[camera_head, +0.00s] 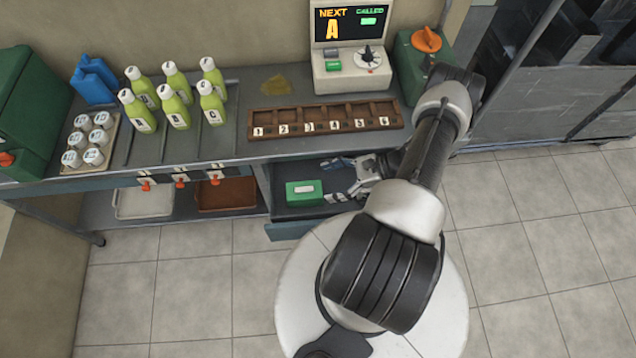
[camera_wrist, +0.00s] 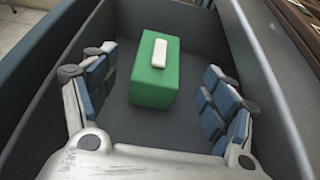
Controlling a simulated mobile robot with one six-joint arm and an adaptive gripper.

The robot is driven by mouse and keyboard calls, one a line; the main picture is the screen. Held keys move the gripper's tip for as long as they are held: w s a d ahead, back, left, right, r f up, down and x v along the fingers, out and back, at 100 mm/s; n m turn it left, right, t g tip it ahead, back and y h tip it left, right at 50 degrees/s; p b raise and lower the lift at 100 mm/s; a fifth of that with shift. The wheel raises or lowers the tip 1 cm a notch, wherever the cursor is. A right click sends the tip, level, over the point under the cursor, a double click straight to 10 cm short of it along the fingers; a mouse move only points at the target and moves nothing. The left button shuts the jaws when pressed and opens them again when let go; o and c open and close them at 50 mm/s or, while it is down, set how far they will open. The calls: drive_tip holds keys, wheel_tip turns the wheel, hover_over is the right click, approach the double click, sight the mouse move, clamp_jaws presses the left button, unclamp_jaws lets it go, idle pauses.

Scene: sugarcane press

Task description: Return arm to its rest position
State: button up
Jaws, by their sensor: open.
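My gripper (camera_head: 346,172) is at the open drawer (camera_head: 290,229) under the counter, with my arm reaching down over the counter's right part. In the wrist view my gripper (camera_wrist: 158,110) has its fingers spread wide to the left and right, with nothing held. A green box with a white top piece (camera_head: 304,193) lies in the drawer. In the wrist view the green box (camera_wrist: 153,82) stands on the dark drawer floor beyond and between the fingers, apart from them. My arm hides part of the drawer's right side.
The counter holds green bottles (camera_head: 175,100), a numbered wooden rack (camera_head: 325,118), a console with a display (camera_head: 345,62) and a green container (camera_head: 415,62). White-lidded cups (camera_head: 88,140) stand at the left. Drawer walls (camera_wrist: 268,80) surround my gripper. Tiled floor to the right is clear.

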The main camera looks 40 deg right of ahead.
drive_tip(key=shift+s+d+r, duration=0.1)
drive_tip(key=shift+s+d, duration=0.1)
drive_tip(key=shift+d, duration=0.05)
idle(0.4)
